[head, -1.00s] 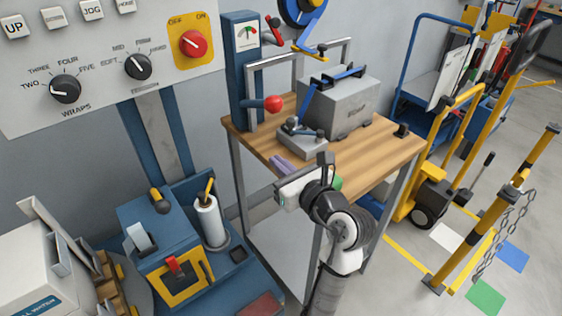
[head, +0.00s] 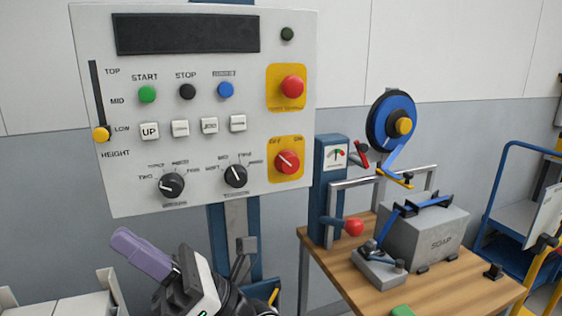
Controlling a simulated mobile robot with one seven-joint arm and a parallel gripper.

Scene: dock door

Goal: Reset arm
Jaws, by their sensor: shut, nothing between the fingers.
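My gripper (head: 122,240) shows at the lower left of the head view, below the control panel (head: 195,110). Its purple fingers lie together, pointing up and to the left, with nothing held. The white and black wrist of my arm (head: 197,285) is behind them at the bottom edge. The rest of my arm is mostly out of view. In the picture the fingers sit just under the panel's lower left edge; I cannot tell the distance between them.
A wooden-topped table (head: 440,290) stands at the right. It carries a grey soap box (head: 428,235) with a blue strap and a strapping tool (head: 382,268). A red-knobbed lever (head: 353,226) and a blue strap reel (head: 383,120) are close by. White boxes (head: 55,302) are at the lower left.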

